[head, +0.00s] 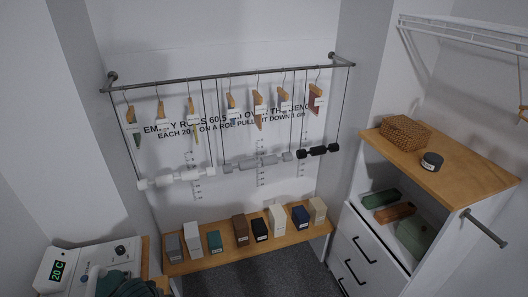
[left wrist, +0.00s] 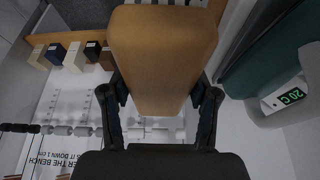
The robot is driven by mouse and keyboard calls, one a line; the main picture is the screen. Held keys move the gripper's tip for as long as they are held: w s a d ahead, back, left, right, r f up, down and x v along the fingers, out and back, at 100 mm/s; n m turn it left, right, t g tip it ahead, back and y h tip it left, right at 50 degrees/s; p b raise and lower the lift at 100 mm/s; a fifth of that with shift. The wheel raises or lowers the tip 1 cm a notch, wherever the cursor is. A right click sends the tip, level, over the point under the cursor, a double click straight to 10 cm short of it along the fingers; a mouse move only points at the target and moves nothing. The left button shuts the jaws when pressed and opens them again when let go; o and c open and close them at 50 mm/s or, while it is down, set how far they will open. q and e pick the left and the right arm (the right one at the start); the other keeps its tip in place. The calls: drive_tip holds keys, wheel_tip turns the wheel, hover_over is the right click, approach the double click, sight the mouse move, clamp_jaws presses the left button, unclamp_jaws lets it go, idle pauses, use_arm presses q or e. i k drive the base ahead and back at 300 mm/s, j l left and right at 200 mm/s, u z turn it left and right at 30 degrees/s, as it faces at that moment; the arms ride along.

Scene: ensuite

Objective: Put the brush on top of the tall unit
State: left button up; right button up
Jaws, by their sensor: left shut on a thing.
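In the left wrist view my left gripper (left wrist: 160,98) is shut on a tan, wood-coloured block-like thing, which I take to be the brush (left wrist: 162,48). Its dark fingers press on both sides of it; any bristles are hidden. The gripper is not clear in the head view. The tall unit (head: 455,172) stands at the right of the head view, with a wooden top and white drawers. On its top are a woven basket (head: 405,132) and a dark round tin (head: 432,161). The front part of the top is bare. My right gripper is not in view.
An open drawer (head: 404,262) of the unit holds several items. A rail (head: 225,76) with hangers and hanging rods crosses the alcove above a wooden bench (head: 255,248) with small blocks. A white box (head: 57,268) reading 20 C is at lower left. A wire shelf (head: 465,30) hangs upper right.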

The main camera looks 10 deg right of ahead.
sight(464, 183)
drive_tip(key=z, duration=2)
